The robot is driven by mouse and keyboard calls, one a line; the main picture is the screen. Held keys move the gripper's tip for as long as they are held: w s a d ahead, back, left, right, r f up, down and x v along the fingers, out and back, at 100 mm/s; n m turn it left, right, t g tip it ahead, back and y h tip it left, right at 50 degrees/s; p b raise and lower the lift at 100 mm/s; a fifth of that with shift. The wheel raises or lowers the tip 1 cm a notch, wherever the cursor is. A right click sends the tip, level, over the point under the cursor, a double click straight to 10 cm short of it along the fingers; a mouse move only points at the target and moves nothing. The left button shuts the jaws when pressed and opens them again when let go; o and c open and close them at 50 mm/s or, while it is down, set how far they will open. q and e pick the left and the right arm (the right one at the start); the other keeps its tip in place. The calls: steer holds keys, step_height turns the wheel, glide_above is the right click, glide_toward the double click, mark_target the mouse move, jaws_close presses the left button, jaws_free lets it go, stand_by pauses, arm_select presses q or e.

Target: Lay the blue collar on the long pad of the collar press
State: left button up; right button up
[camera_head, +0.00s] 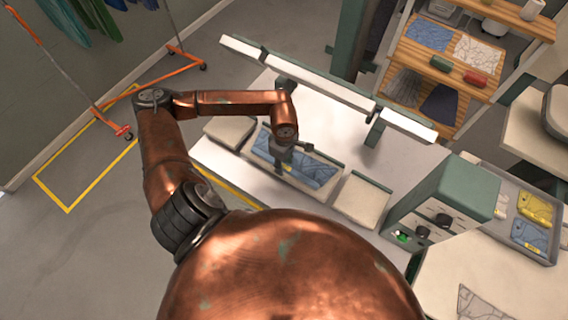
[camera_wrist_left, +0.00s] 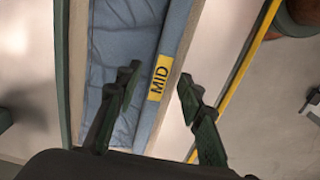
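The blue collar (camera_head: 308,170) lies along the long middle pad (camera_head: 249,151) of the collar press, with folds in its cloth. In the left wrist view the collar (camera_wrist_left: 125,40) shows a yellow MID label near one edge, and the pad's pale rim shows beside it. My left gripper (camera_head: 283,152) is above the collar and hides part of it. In the wrist view its fingers (camera_wrist_left: 158,92) stand apart with nothing held between them. One finger overlaps the collar in the picture, the other is past the pad's edge. Whether they touch the cloth cannot be told. My right gripper is not in view.
Two shorter pads, left (camera_head: 229,131) and right (camera_head: 362,199), flank the long pad. A long white bar (camera_head: 320,86) spans behind them. A green control box (camera_head: 450,196) and a tray (camera_head: 546,252) with labelled cloths stand right. A wooden shelf (camera_head: 455,75) is behind.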

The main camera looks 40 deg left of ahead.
arm_select(q)
step_height(320, 180, up, 12)
stand_by(0.4)
steer(key=shift+f, duration=0.1)
